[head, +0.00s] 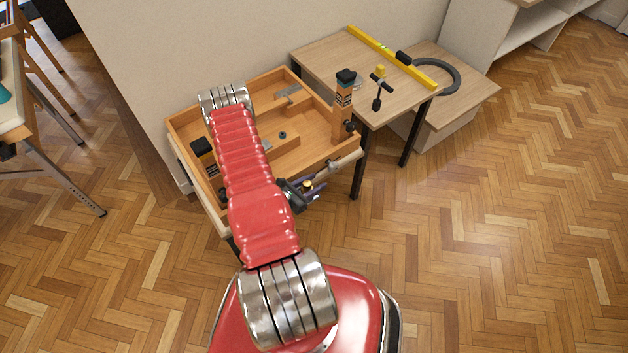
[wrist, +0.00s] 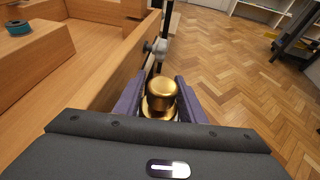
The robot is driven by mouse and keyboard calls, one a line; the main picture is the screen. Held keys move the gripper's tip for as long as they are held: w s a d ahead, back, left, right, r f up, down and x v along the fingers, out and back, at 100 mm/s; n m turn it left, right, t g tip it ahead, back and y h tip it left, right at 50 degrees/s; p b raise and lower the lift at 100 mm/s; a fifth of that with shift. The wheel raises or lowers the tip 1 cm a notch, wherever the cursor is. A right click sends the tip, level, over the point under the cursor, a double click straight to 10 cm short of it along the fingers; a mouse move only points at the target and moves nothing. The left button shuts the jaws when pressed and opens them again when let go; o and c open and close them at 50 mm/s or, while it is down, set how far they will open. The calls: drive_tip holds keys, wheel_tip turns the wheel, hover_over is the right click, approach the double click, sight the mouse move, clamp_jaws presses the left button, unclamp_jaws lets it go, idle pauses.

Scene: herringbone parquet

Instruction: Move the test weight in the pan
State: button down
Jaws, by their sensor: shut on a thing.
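The test weight, a brass knobbed cylinder (wrist: 160,92), stands upright between the purple fingers of my gripper (wrist: 158,104) in the wrist view. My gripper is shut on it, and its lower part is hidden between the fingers. In the head view my gripper (head: 309,190) is at the front right edge of the wooden workbench, with a small bit of the brass weight (head: 307,185) showing. I cannot make out a pan with certainty in either view.
A grey ring (head: 455,72) lies on a low table. Parquet at right is clear.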

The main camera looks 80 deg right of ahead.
drive_tip(key=shift+f, duration=0.35)
drive_tip(key=shift+f, duration=0.2)
idle(0.4)
drive_tip(key=c, duration=1.1)
unclamp_jaws()
drive_tip(key=shift+v, duration=6.9)
drive_tip(key=shift+f, duration=0.15)
